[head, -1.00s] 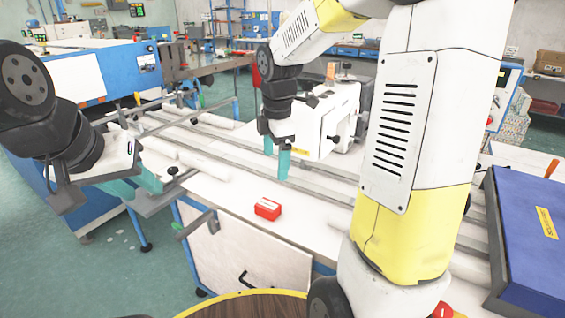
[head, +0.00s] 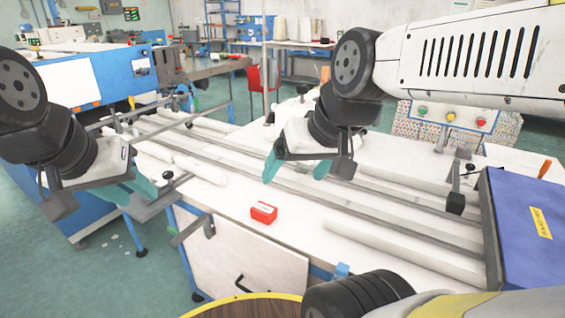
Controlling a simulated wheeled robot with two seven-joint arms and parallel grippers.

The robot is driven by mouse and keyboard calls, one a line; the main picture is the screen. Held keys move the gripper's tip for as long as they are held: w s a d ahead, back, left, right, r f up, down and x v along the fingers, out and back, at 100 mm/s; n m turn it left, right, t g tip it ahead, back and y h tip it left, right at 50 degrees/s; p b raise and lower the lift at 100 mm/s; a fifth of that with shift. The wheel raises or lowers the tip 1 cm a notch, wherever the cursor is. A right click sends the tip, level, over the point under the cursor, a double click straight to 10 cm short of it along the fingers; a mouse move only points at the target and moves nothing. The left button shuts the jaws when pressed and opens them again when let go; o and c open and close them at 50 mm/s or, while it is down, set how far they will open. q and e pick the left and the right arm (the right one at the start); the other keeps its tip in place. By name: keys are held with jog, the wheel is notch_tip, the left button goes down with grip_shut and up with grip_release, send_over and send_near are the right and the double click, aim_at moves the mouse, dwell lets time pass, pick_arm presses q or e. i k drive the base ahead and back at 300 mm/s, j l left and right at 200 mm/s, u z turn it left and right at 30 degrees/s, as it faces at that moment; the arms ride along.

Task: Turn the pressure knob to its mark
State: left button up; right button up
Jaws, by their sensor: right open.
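I cannot make out the pressure knob or its mark for certain.
A small red box (head: 263,213) lies on the white bench top. Long rails (head: 345,203) run across the bench. A blue case (head: 525,240) stands at the right edge. A panel with green, yellow and red buttons (head: 451,117) is behind. A round wooden top (head: 240,307) is in front.

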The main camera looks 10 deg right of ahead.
aim_at(303, 89)
jog(key=z, duration=0.85)
